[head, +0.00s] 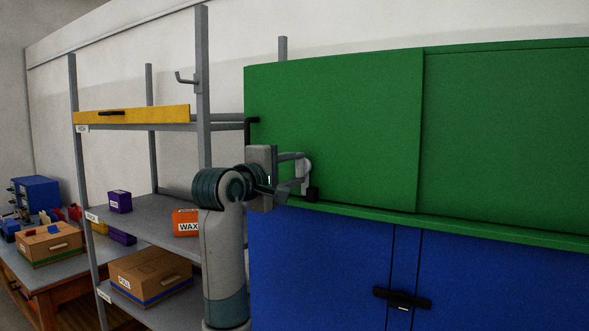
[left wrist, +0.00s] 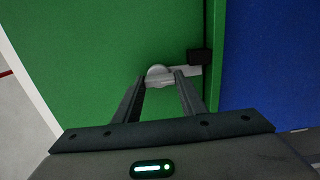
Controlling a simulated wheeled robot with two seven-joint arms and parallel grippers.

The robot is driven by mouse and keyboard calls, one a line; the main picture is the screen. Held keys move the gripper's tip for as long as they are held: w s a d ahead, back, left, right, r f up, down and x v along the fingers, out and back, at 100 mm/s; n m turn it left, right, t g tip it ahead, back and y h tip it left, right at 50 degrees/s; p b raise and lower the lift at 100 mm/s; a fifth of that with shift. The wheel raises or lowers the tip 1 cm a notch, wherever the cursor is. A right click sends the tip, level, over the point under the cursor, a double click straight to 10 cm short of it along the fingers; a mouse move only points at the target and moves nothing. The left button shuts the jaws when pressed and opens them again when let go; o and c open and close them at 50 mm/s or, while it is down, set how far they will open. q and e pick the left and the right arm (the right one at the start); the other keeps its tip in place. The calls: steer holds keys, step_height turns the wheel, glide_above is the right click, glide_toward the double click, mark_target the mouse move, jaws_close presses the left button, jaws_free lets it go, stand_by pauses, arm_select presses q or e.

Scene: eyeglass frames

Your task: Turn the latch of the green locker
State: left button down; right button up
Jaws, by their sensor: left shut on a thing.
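The green locker (head: 340,125) stands on the right, above blue doors, and its front is closed in the head view. Its latch (head: 306,172) is a pale metal piece at the lower left of the green door, beside a small black block (head: 313,194). My left gripper (head: 303,171) is at the latch. In the left wrist view the latch (left wrist: 158,74) has a round hub and a lever (left wrist: 188,72) reaching toward the black block (left wrist: 201,56). The fingers (left wrist: 160,80) are shut on the latch and partly hide it. My right gripper is not in view.
Blue cabinet doors (head: 320,260) with a black handle (head: 402,299) are below the locker. A grey shelf rack (head: 203,90) stands close to the left, holding a yellow drawer (head: 130,115), an orange box (head: 186,222) and a cardboard box (head: 150,273).

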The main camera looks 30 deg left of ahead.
arm_select(q)
steer(key=c, duration=1.1)
jaws_free()
steer(key=shift+s+b, duration=0.3)
steer(key=shift+s, duration=0.2)
steer(key=s+b, duration=0.1)
steer(key=s, duration=0.4)
steer(key=s+a+b, duration=0.1)
steer(key=s+b, duration=0.1)
steer(key=s, duration=0.4)
steer(key=s+b, duration=0.2)
steer(key=s, duration=0.3)
steer(key=shift+s+a, duration=0.15)
steer(key=shift+a, duration=0.1)
steer(key=shift+f, duration=0.15)
